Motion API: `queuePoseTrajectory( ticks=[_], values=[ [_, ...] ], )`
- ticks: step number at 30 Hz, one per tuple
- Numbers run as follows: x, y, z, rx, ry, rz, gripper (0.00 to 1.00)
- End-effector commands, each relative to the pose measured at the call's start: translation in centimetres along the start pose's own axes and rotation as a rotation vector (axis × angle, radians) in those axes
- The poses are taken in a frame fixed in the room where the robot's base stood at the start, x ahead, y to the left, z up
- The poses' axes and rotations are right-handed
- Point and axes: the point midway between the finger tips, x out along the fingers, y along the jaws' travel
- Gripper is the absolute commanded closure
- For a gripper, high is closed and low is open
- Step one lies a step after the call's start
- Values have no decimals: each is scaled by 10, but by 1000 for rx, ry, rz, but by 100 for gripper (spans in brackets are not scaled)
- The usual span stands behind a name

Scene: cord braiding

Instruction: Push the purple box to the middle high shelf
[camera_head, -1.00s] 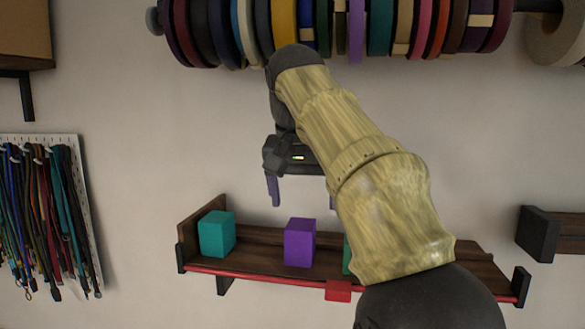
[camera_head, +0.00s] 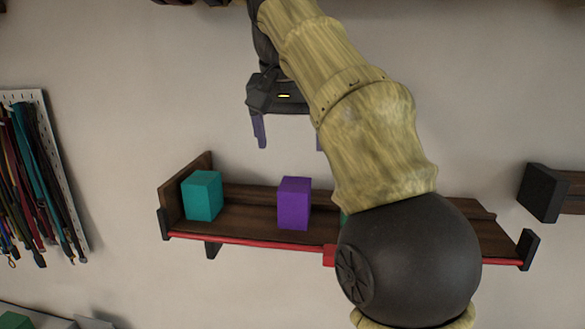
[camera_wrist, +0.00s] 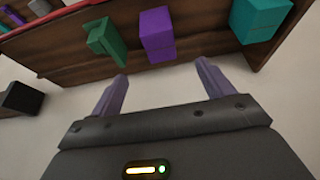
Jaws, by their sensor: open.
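The purple box (camera_head: 294,203) stands on a dark wooden wall shelf (camera_head: 245,222), right of a teal box (camera_head: 202,196). My gripper (camera_head: 290,140) is open and empty, above and apart from the shelf. Its two purple fingers (camera_wrist: 162,88) point toward the purple box in the wrist view, with a gap between fingertips and box.
A red rail (camera_head: 270,243) runs along the shelf's front edge, and a raised wooden end (camera_head: 190,180) closes its left side. Hanging cords (camera_head: 30,180) are at left. Another dark bracketed shelf (camera_head: 545,192) is at right. The wall above the shelf is clear.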

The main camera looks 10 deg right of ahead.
Motion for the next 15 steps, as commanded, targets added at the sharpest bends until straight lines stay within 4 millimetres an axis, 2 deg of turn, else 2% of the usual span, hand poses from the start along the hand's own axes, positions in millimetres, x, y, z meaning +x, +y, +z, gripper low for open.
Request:
queuePoseTrajectory(
  ticks=[15],
  values=[
    [68, 1, 1, 0, -3, 1, 20]
  ],
)
